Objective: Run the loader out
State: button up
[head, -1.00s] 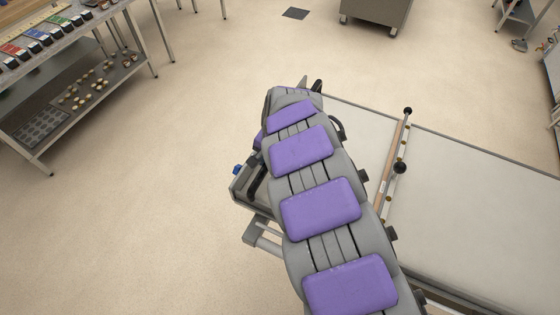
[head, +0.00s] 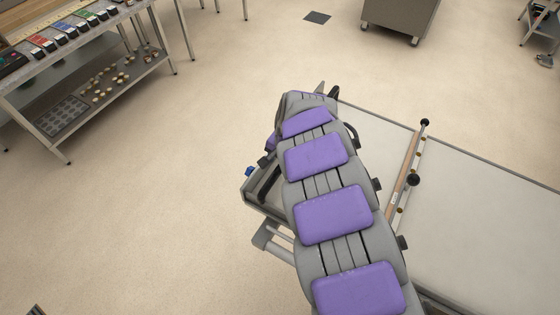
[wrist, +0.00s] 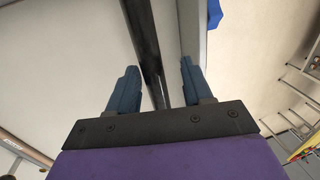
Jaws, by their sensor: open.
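The loader (head: 480,210) shows in the head view as a long pale flat bed on the right. A cross bar (head: 405,170) with black knobs lies across it. My purple-padded arm reaches over the loader's left end and hides part of it. In the wrist view, my gripper (wrist: 158,72) has two blue fingers spread apart. A dark bar (wrist: 143,40) runs between and beyond them, and I cannot tell whether either finger touches it. The pale surface of the loader (wrist: 60,70) appears to fill the left of that view. My fingers are hidden in the head view.
A metal bench (head: 75,45) with coloured labelled bins and a lower shelf of small round items stands at upper left. A grey cabinet on casters (head: 400,18) stands at the back.

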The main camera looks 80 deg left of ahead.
notch_tip(320, 180, up, 17)
jog(key=w+d, duration=0.2)
jog(key=shift+w+p, duration=0.3)
jog(key=shift+w, duration=0.05)
jog(key=shift+w, duration=0.1)
dwell(0.5)
